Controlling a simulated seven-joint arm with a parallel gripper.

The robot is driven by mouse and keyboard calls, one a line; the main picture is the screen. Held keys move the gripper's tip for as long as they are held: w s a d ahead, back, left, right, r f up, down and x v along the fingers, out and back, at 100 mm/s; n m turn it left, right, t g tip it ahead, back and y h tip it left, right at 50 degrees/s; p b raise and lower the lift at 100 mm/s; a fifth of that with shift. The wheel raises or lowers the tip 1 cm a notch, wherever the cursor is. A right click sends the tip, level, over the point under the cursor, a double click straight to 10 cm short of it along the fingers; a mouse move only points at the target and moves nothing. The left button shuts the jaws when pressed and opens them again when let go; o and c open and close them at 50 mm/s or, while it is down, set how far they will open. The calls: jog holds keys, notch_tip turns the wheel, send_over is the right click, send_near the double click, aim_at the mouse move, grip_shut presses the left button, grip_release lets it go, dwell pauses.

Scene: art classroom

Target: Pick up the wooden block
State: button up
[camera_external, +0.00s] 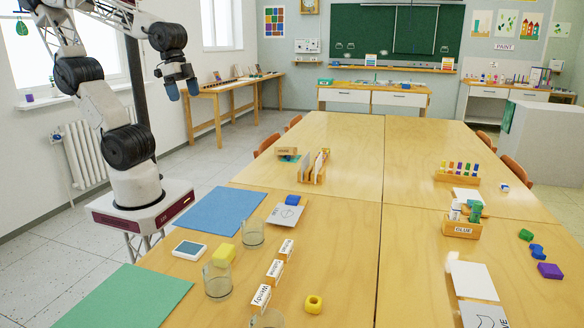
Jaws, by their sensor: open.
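A small tan block (286,151), which looks like the wooden block, lies on the far left part of the big table, beside a wooden holder. It appears to rest on or against a teal item (289,158); I cannot tell which. My gripper (182,89) is raised at the upper left, its two blue-tipped fingers pointing down and apart. It is open and empty, well away from the block and to its left in the picture.
The wooden holder (312,177) with upright cards stands right of the block. Glass jars (252,233), a yellow block (223,255) and label stands (274,272) are nearer. A glue box (460,230) is at right. The table's middle (365,215) is clear.

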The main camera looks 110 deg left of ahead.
jog(key=w+a+f+g, duration=0.1)
jog(key=w+a, duration=0.9)
jog(key=w, duration=0.2)
jog(key=g+h, duration=0.2)
jog(key=h, duration=0.2)
send_near(286, 151)
jog(key=a+f, duration=0.1)
jog(key=s+a, duration=0.1)
jog(key=a, duration=0.1)
jog(key=shift+s+f, duration=0.15)
jog(key=shift+f, duration=0.25)
jog(key=shift+x, duration=1.35)
